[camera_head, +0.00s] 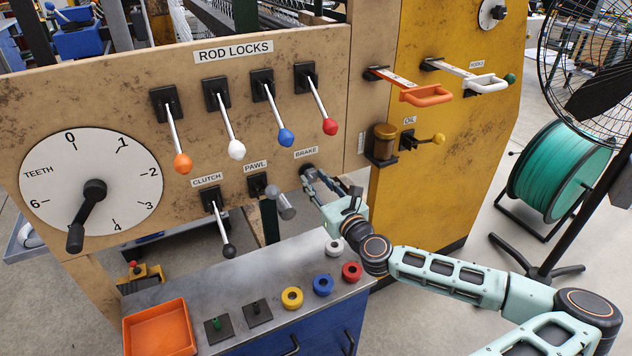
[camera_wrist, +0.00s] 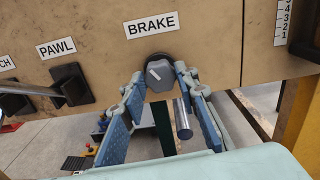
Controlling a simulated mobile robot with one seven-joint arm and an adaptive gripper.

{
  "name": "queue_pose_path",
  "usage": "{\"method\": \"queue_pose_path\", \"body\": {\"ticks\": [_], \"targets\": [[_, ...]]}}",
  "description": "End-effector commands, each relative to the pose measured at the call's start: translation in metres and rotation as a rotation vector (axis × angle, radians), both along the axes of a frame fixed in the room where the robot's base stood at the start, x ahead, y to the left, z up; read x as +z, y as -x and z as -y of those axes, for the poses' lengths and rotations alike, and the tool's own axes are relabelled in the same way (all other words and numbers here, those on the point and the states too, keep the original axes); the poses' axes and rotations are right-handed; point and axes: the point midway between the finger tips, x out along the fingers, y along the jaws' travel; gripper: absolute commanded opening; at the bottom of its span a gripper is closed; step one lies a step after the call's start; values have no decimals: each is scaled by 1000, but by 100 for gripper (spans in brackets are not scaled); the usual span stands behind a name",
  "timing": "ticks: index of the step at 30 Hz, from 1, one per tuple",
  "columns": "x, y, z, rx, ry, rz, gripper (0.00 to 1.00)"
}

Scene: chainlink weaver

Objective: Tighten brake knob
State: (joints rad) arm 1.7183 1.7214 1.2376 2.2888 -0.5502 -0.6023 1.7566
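The brake knob (camera_wrist: 160,74) is a grey faceted knob with a white mark tilted up to the left. It sits under the BRAKE label (camera_wrist: 152,25) on the tan panel. My gripper (camera_wrist: 161,82) reaches up to it from below, one finger at its left side and one at its right. The fingers are apart; whether their tips press on the knob cannot be told. In the head view my gripper (camera_head: 321,181) is at the panel below the BRAKE label (camera_head: 306,153) and hides most of the knob (camera_head: 307,171). A grey rod (camera_wrist: 183,119) shows between the fingers.
The pawl lever (camera_head: 281,203) with its grey handle and the clutch lever (camera_head: 224,234) are left of my gripper. Several rod lock levers (camera_head: 267,92) hang above. A metal bench (camera_head: 262,274) below carries coloured rings and an orange tray (camera_head: 160,330).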

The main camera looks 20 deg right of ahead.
Motion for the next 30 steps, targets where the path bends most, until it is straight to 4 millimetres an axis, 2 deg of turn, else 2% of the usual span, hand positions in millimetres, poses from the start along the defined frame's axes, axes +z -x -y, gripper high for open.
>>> {"method": "queue_pose_path", "body": {"ticks": [1, 4, 16, 20, 30], "targets": [[-1, 0, 0, -1, 0, -1, 34], [0, 0, 0, 0, 1, -1, 45], [0, 6, 1, -2, 1, -1, 46], [0, 20, 2, -2, 0, 0, 46], [0, 72, 4, -3, -1, 0, 46]]}}
